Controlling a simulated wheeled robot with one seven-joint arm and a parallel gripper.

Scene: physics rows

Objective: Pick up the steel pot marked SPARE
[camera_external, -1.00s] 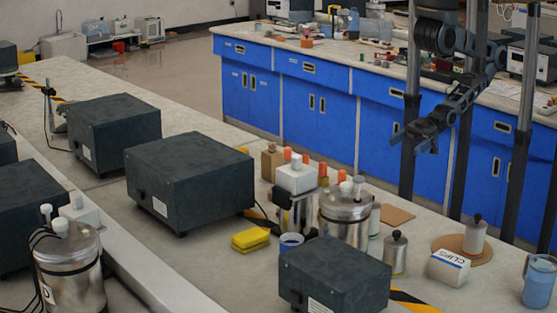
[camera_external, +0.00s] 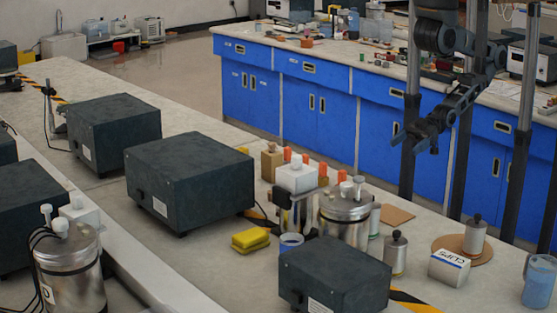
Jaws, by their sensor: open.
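Two small steel pots with dark knobbed lids stand on the near bench. One pot (camera_external: 396,256) stands on the bare bench top, right of a large steel vessel (camera_external: 344,222). The other pot (camera_external: 474,238) stands on a round cork mat (camera_external: 447,246) further right. I cannot read the word SPARE on either pot, so I cannot tell which one is marked. My gripper (camera_external: 416,142) is open and empty. It hangs high in the picture above both pots, in front of the blue cupboards, clear of everything.
A white box marked CLIPS (camera_external: 449,268) stands between the two pots. A dark instrument box (camera_external: 334,275) is in front of the large vessel.

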